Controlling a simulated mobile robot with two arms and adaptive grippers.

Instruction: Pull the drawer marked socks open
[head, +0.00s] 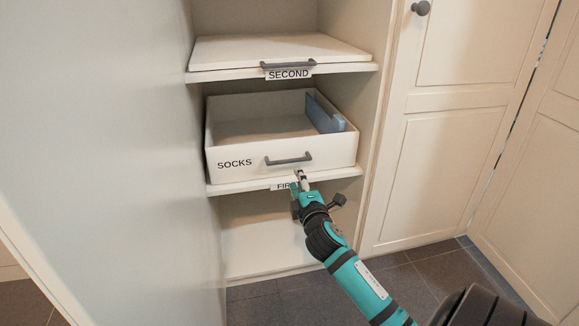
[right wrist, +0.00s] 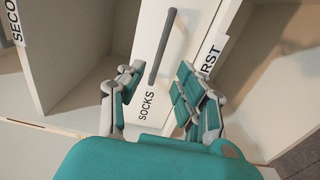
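The drawer marked socks (head: 235,165) is a white open-topped box on the shelf marked FIRST, its front close to the shelf's front edge. Its grey bar handle (head: 289,160) is on the front, right of the SOCKS label. My right gripper (head: 300,174) is just below and in front of the handle. In the right wrist view my right gripper (right wrist: 160,72) has its fingers apart with nothing between them. The handle (right wrist: 163,47) lies ahead of the fingertips, roughly in line with the gap, and seems apart from them. My left gripper is out of view.
A blue-grey panel (head: 324,113) stands inside the drawer at right. Above is a shelf marked SECOND with a white board (head: 280,49) and another grey handle. A side panel (head: 110,150) bounds the left; closed cabinet doors (head: 435,150) are at right. The floor in front looks clear.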

